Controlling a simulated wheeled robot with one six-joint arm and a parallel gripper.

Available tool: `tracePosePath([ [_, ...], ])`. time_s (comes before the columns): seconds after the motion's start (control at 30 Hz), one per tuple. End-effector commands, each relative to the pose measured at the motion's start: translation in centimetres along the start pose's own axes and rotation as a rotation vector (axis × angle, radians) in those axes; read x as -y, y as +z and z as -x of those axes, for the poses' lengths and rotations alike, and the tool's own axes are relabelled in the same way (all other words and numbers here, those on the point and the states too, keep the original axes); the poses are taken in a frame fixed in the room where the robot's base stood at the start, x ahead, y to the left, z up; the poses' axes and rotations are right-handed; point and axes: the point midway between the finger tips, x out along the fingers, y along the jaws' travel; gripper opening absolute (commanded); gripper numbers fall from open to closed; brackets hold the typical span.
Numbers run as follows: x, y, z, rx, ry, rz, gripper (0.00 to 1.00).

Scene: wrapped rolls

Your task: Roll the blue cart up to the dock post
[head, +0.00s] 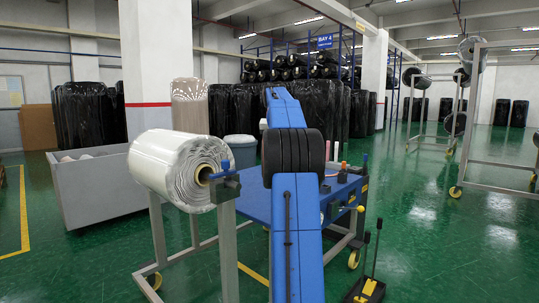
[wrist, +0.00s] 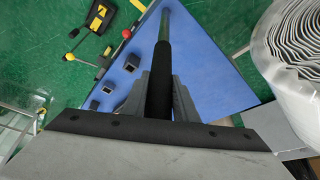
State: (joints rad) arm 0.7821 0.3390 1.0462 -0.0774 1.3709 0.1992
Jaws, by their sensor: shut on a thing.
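The blue cart (head: 256,207) stands in the middle of the head view, partly hidden behind my blue arm. Its flat blue deck also shows in the wrist view (wrist: 215,75), with small black fittings along its left edge. A bar with a black grip (wrist: 160,78) runs up the middle of the wrist view. My gripper (wrist: 159,92) is shut on this black grip, one grey finger on each side. In the head view my arm hides the gripper. I cannot tell which upright is the dock post.
A white wrapped roll (head: 170,168) on a stand is close left of the cart. A grey bin (head: 98,190) stands farther left. Wheeled racks (head: 468,120) stand right. Green floor (head: 430,230) is open at right.

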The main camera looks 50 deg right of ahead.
Motion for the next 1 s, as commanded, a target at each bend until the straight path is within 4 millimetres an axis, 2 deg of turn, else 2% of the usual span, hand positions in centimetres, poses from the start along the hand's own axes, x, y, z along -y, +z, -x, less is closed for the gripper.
tracePosePath([
  [0.1,-1.2,-1.6,-0.6,-0.004,0.001,-0.002,0.00],
  [0.4,-2.9,-4.0,-1.6,-0.003,0.001,0.000,0.00],
  [1.0,-3.5,-5.0,-1.9,-0.007,0.001,-0.001,0.00],
])
